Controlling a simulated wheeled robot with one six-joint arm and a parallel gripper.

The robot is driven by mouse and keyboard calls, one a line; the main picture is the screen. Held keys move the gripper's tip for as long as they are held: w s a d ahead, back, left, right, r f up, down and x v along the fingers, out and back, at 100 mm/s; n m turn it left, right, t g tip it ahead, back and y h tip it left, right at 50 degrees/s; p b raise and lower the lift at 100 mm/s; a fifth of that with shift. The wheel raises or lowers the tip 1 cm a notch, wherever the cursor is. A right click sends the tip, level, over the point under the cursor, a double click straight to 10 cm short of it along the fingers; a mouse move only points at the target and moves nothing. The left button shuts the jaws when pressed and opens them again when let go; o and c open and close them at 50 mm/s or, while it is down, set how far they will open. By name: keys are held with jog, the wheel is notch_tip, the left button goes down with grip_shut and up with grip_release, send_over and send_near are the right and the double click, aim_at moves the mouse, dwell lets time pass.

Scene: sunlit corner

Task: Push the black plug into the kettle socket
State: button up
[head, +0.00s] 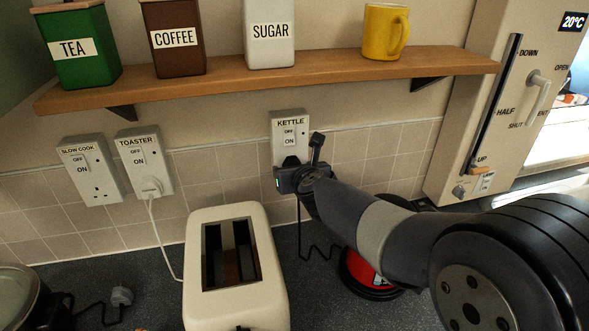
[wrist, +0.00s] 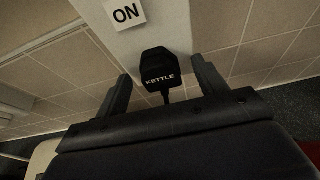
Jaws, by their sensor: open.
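The kettle socket (head: 290,127) is a white wall plate under the shelf, labelled KETTLE, with an OFF/ON switch. The black plug (wrist: 160,72), marked KETTLE, is upright against the lower part of the plate (wrist: 150,30) in the wrist view. I cannot tell how deep its pins sit. Its black cord (head: 300,225) hangs down to the worktop. My gripper (wrist: 160,68) is open, with one finger on each side of the plug and a visible gap at both sides. In the head view, my gripper (head: 296,174) hides most of the plug and the socket's lower part.
A cream toaster (head: 266,275) stands left of my arm. A red and black round item (head: 362,275) lies partly behind my arm. The toaster socket (head: 144,160) and slow cook socket (head: 91,168) are to the left. A wooden shelf (head: 270,77) with canisters and a yellow mug (head: 384,32) is above.

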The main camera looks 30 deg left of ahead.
jog(key=p+v, duration=0.1)
jog(key=v, duration=0.9)
jog(key=shift+s+d, duration=0.2)
jog(key=shift+s, duration=0.05)
jog(key=shift+w, duration=0.1)
jog(key=b+x, duration=0.1)
jog(key=x, duration=0.9)
jog(key=shift+w+a+f, duration=0.1)
jog(key=shift+w+a, duration=0.1)
jog(key=shift+a, duration=0.05)
jog(key=shift+s+d, duration=0.15)
jog(key=shift+s, duration=0.05)
